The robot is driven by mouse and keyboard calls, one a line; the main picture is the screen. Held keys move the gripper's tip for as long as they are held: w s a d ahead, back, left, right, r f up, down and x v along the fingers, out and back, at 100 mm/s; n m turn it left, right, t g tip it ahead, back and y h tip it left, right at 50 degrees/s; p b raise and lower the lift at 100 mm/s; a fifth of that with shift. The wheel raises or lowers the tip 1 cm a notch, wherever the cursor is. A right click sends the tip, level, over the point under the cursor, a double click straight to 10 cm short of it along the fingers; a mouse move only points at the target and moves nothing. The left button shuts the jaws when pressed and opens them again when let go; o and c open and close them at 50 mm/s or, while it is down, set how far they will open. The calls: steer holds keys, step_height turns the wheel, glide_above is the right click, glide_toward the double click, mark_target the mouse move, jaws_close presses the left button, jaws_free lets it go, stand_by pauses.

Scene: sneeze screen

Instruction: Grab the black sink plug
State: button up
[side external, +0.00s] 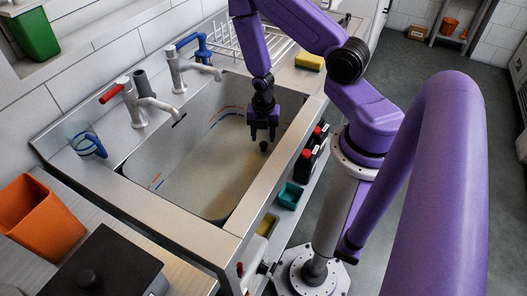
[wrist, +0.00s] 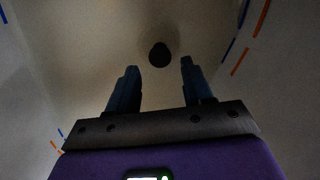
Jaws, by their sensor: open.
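The black sink plug (side external: 264,146) is a small dark piece low in the metal sink (side external: 190,175), near the basin's right wall. In the wrist view the plug (wrist: 160,54) shows as a dark round shape just beyond the fingertips, roughly between their lines. My gripper (side external: 263,137) reaches down into the sink above the plug. Its two fingers (wrist: 158,68) are apart with nothing between them. The exact height of the fingertips over the plug is hard to tell.
Two taps (side external: 145,105) (side external: 190,70) stand along the sink's back left edge. Red and blue marks line the basin walls. A yellow sponge (side external: 309,62) lies on the far counter. An orange container (side external: 42,218) and a black box (side external: 98,268) stand at the near left. The basin's middle is clear.

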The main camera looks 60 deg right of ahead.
mark_target(264, 144)
steer(key=shift+d+f, duration=0.1)
steer(key=shift+f, duration=2.55)
steer(key=shift+c, duration=0.3)
jaws_close()
